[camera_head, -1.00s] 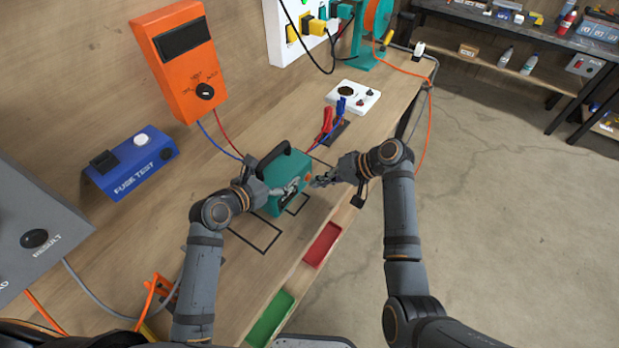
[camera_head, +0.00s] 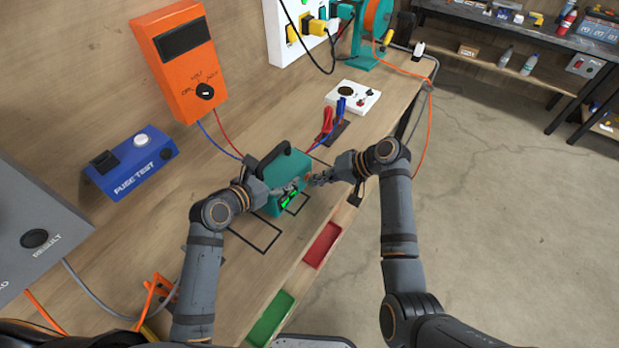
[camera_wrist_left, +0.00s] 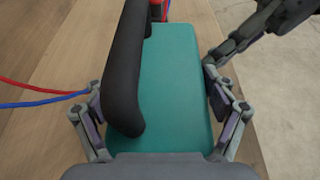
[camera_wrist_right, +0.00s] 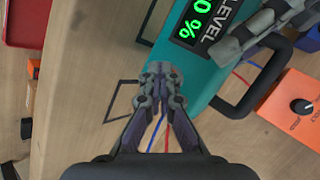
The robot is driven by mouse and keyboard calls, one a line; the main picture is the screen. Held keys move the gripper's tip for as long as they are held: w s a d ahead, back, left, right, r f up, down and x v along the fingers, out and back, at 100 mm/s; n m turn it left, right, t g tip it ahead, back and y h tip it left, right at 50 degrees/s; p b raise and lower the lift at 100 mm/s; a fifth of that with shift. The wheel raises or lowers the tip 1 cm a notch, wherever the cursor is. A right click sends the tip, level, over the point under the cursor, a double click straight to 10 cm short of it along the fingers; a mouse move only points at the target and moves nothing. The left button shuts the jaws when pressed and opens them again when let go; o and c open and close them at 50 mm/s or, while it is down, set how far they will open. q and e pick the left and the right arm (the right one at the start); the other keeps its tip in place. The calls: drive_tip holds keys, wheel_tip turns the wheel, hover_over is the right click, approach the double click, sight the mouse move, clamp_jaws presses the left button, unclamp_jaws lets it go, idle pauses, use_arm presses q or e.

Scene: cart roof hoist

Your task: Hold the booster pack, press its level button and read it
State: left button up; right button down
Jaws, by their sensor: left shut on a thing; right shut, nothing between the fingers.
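The teal booster pack (camera_head: 283,172) stands upright on the bench, its black handle (camera_head: 272,157) on top. My left gripper (camera_head: 277,190) is shut across the pack's body; the left wrist view shows its fingers on both sides of the teal case (camera_wrist_left: 165,90). A small display (camera_head: 289,200) on the front glows green. In the right wrist view the display (camera_wrist_right: 196,20) shows "0 %" beside the word LEVEL; any leading digit is cut off. My right gripper (camera_wrist_right: 160,78) is shut and empty, its tips at the pack's right end. The button is hidden behind them.
Red and blue clamps (camera_head: 328,121) lie behind the pack. An orange tester (camera_head: 180,58) and a blue fuse tester (camera_head: 131,162) are at the wall. Red (camera_head: 322,244) and green (camera_head: 270,318) trays line the bench's front edge.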

use_arm(q)
drive_tip(key=shift+s+f, duration=0.1)
drive_tip(key=shift+f, duration=0.1)
use_arm(e)
drive_tip(key=shift+s+d, duration=0.45)
drive_tip(key=shift+d, duration=0.25)
drive_tip(key=shift+s+d, duration=0.45)
drive_tip(key=shift+d, duration=0.25)
drive_tip(key=shift+s+d, duration=0.45)
drive_tip(key=shift+d, duration=0.25)
drive_tip(key=shift+s+d, duration=0.45)
drive_tip(key=shift+d, duration=0.25)
drive_tip(key=w+d, duration=0.7)
drive_tip(key=d, duration=0.4)
drive_tip(key=shift+d, duration=0.2)
idle(0.4)
